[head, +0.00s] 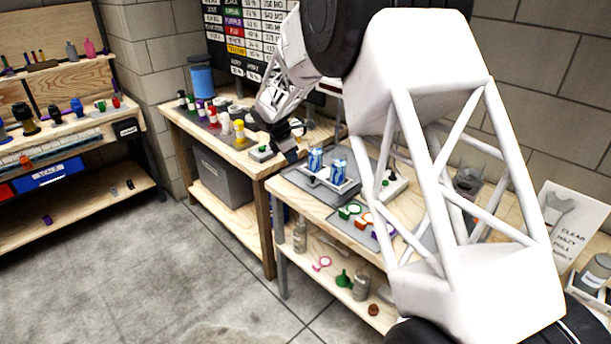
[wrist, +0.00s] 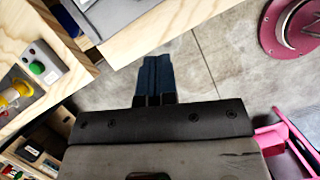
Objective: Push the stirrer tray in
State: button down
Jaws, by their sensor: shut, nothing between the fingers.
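A pale tray (head: 331,187) holding two blue-and-white containers (head: 315,160) sits near the front left of the right-hand bench; I take it for the stirrer tray. A grey edge, possibly the tray's, shows at the top of the wrist view (wrist: 85,5), mostly cut off. My gripper (head: 291,157) is left of the tray, near the gap between the two benches, and apart from it. In the wrist view my gripper's dark blue fingers (wrist: 155,75) are together, with nothing between them, and point over the floor. How far out the tray stands is unclear.
A small box with a green button (head: 263,152) stands on the left bench and shows in the wrist view (wrist: 42,65). Open floor (head: 190,270) lies before the benches.

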jog(key=shift+w+a+f+n, duration=0.6)
jog(key=shift+w+a+f, duration=0.35)
jog(key=shift+f, duration=0.25)
jog(key=shift+f, duration=0.1)
send_near(310, 184)
jog(key=f, duration=0.1)
jog(key=a+f, duration=0.1)
jog(key=f, duration=0.1)
jog(key=s+a+f, duration=0.1)
jog(key=shift+f, duration=0.25)
jog(key=shift+w+d+r, duration=0.1)
jog(key=shift+w+d, duration=0.15)
jog(key=shift+d, duration=0.2)
jog(key=shift+w+d+r, duration=0.1)
jog(key=shift+w+d, duration=0.2)
jog(key=shift+d, duration=0.2)
jog(key=shift+w+d, duration=0.4)
jog(key=shift+d, duration=0.35)
jog(key=w+d, duration=1)
jog(key=shift+w+d+f, duration=0.15)
jog(key=shift+w+d, duration=0.05)
jog(key=shift+d, duration=0.05)
